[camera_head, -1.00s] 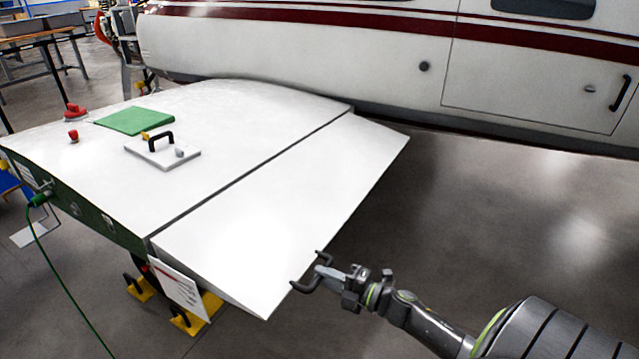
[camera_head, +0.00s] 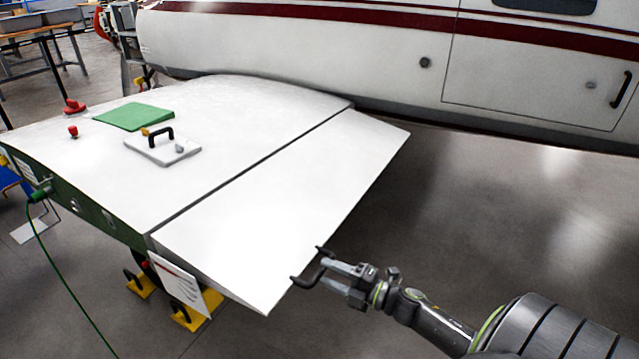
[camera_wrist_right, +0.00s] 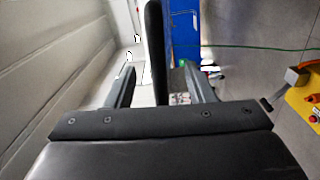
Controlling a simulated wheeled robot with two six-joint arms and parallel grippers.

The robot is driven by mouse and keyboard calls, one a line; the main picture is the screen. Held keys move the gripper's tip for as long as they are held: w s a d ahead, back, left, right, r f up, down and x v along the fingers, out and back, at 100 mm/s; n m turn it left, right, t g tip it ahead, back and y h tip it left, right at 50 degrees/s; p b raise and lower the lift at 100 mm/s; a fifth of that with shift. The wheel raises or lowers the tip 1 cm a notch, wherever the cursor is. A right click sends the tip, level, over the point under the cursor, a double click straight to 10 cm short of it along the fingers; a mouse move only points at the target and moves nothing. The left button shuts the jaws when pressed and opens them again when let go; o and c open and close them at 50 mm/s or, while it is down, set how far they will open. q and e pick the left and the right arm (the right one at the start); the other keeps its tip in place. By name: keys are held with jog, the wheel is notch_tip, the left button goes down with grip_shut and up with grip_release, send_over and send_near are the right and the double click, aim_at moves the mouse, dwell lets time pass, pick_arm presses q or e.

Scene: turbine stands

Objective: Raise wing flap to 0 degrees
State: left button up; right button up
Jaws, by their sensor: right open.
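The white wing flap (camera_head: 285,195) runs along the near edge of the white wing (camera_head: 225,120), with a dark gap between them. Its free edge looks tilted slightly down from the wing surface. A dark handle (camera_head: 306,281) sticks out from the flap's free edge near its front corner. My right gripper (camera_head: 338,275) is open at this handle, with its two fingers apart and pointing at it. In the right wrist view the dark handle bar (camera_wrist_right: 155,50) stands upright between the open fingers (camera_wrist_right: 160,88); contact cannot be told. My left gripper is out of view.
A flat block with a black handle (camera_head: 162,149) and a green pad (camera_head: 134,116) lie on the wing. A placard (camera_head: 178,284) and yellow stand feet (camera_head: 190,318) are below the flap's left end. The aircraft fuselage (camera_head: 380,60) stands behind. Floor (camera_head: 480,230) is clear at right.

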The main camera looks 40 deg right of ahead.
jog(key=shift+v, duration=2.7)
